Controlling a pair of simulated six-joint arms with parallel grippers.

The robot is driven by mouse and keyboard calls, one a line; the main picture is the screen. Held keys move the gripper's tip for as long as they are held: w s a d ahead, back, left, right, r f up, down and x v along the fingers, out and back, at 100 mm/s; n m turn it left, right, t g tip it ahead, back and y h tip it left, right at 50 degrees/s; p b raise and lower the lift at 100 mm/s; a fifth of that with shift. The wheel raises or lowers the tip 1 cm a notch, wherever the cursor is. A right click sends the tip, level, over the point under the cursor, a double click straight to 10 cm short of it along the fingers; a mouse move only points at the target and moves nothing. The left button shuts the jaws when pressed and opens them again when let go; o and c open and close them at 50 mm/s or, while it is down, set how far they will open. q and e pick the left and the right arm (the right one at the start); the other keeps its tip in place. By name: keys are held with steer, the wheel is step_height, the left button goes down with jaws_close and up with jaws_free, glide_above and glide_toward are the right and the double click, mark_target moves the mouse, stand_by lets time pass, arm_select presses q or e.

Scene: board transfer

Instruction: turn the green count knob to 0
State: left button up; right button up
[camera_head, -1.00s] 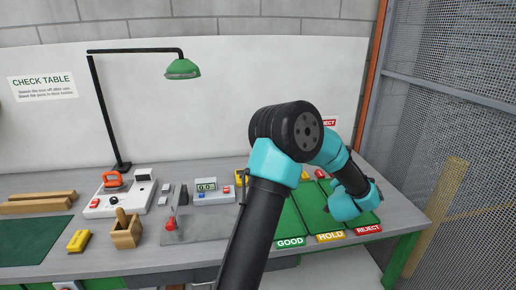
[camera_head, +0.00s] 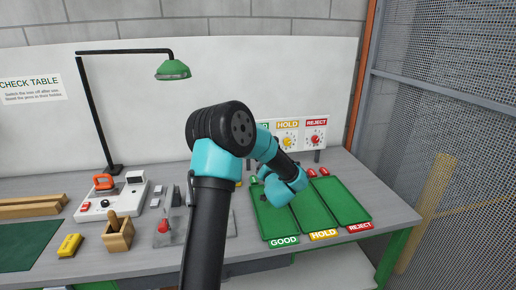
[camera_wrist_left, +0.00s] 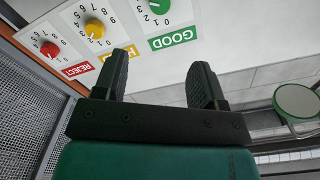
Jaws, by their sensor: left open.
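The green knob (camera_wrist_left: 160,5) is on a white panel above the green GOOD label (camera_wrist_left: 173,39), in the left wrist view. The top edge cuts it off, and I cannot tell which digit its mark points at. In the head view my arm hides this knob; only a bit of its label shows. My left gripper (camera_wrist_left: 163,62) is open and empty, its fingers aimed at the panel and apart from the knob. In the head view the gripper is mostly hidden behind my arm. My right gripper is not in view.
A yellow knob (camera_head: 288,140) and a red knob (camera_head: 315,139) stand beside it on the panel. Green trays (camera_head: 338,200) lie below on the bench. A wire mesh wall (camera_head: 450,150) is at the right. A green lamp (camera_head: 172,71) hangs at left.

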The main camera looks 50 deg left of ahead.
arm_select(q)
steer(key=x, duration=1.6)
steer(key=shift+a, duration=0.2)
steer(key=shift+w, duration=0.1)
steer(key=shift+c, duration=0.3)
steer(key=c, duration=0.9)
steer(key=shift+n, duration=0.4)
steer(key=shift+r+n, duration=0.1)
steer(key=shift+n, duration=11.5)
